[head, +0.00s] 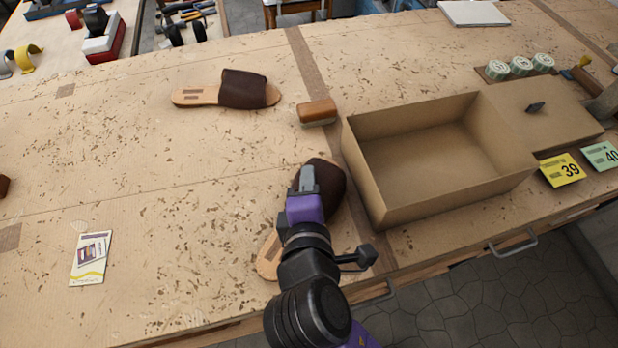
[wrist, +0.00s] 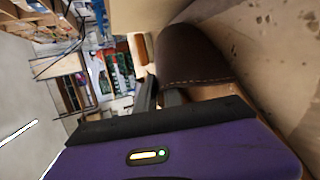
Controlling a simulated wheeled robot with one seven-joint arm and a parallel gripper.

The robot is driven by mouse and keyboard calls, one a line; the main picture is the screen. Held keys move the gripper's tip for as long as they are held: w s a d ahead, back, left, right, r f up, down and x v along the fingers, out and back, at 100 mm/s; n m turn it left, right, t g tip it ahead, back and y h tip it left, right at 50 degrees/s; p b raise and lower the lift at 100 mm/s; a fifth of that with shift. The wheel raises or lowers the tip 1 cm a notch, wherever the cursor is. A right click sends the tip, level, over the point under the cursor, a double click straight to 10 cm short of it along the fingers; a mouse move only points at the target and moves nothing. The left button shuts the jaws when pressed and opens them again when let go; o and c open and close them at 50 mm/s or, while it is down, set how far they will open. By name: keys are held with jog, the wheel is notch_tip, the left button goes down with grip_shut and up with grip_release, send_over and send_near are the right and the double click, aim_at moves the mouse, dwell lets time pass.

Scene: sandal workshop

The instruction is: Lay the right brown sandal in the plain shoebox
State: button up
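One brown sandal (head: 331,190) lies on the bench left of the open shoebox, its dark strap toward the back and its tan sole partly hidden by my arm. The strap also shows large in the wrist view (wrist: 195,58). My gripper (head: 308,178) is at this strap, its two fingers (wrist: 159,94) close together beside the strap's edge. I cannot tell whether they pinch it. A second brown sandal (head: 245,90) lies farther back, its strap to the right. I cannot tell left from right sandal by shape. The plain cardboard shoebox (head: 360,180) is open and looks empty.
A wooden-backed brush or block (head: 317,112) sits by the box's back left corner. A cardboard lid (head: 565,125) lies right of the box, near green-white tins (head: 521,66) and cards marked 39 (head: 562,170) and 40 (head: 602,155). A printed card (head: 90,258) lies left; the bench between is clear.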

jog(key=o, duration=0.4)
jog(key=v, duration=1.2)
jog(key=shift+b, duration=0.3)
jog(key=shift+r, duration=0.1)
